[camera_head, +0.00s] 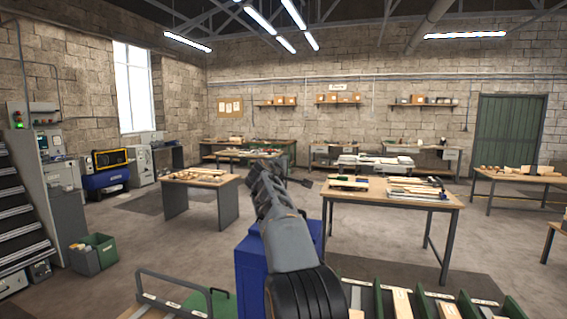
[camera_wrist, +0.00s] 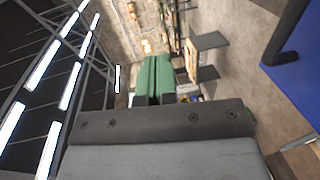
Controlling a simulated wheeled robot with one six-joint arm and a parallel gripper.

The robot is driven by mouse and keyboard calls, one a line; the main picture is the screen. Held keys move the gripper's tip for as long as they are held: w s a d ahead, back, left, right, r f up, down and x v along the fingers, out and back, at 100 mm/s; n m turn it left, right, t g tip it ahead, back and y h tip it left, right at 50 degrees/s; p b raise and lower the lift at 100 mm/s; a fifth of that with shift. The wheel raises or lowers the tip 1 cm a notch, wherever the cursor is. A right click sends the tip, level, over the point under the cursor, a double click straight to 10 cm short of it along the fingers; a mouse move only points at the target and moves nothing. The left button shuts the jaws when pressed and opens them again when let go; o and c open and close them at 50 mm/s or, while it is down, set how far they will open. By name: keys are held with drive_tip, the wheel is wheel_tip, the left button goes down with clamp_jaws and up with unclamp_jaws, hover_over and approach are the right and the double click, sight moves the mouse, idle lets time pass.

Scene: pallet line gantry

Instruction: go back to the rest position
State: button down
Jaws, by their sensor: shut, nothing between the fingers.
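My gripper (camera_head: 301,182) is small in the head view, at the far end of my raised arm in the middle of the picture. Its fingers are hard to make out there. In the wrist view, my gripper's two green fingers (camera_wrist: 155,60) lie side by side and shut, with nothing seen between them. The gripper is up in the air, apart from the tables. My arm hides part of the floor and the room behind it.
A table with flat parts (camera_head: 393,201) stands right of my arm, and another table (camera_head: 200,181) stands left. A row of green-walled bins (camera_head: 423,304) lies close in front at the lower right. Green and grey crates (camera_head: 103,250) sit at left. Floor (camera_head: 150,255) between is clear.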

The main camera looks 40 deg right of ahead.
drive_tip(key=s+a+f+m+g+y, duration=0.1)
drive_tip(key=s+a+f+m+y, duration=0.15)
drive_tip(key=s+a+f, duration=0.4)
drive_tip(key=s+a+f+m+y, duration=0.1)
drive_tip(key=s+a+y, duration=0.3)
drive_tip(key=a, duration=0.6)
drive_tip(key=s+a+f+m+g+y, duration=0.1)
drive_tip(key=s+a+f+m+y, duration=0.1)
drive_tip(key=s+a+f, duration=0.5)
drive_tip(key=s+a+f+m+g+y, duration=0.1)
drive_tip(key=s+a+f+g+y, duration=0.1)
drive_tip(key=s+a+f+y, duration=0.2)
drive_tip(key=s+a+f, duration=0.3)
drive_tip(key=s+f, duration=0.5)
drive_tip(key=s, duration=0.2)
drive_tip(key=shift+a+m+g, duration=0.3)
drive_tip(key=shift+a+m, duration=0.05)
drive_tip(key=shift+a, duration=0.05)
drive_tip(key=shift+y, duration=0.25)
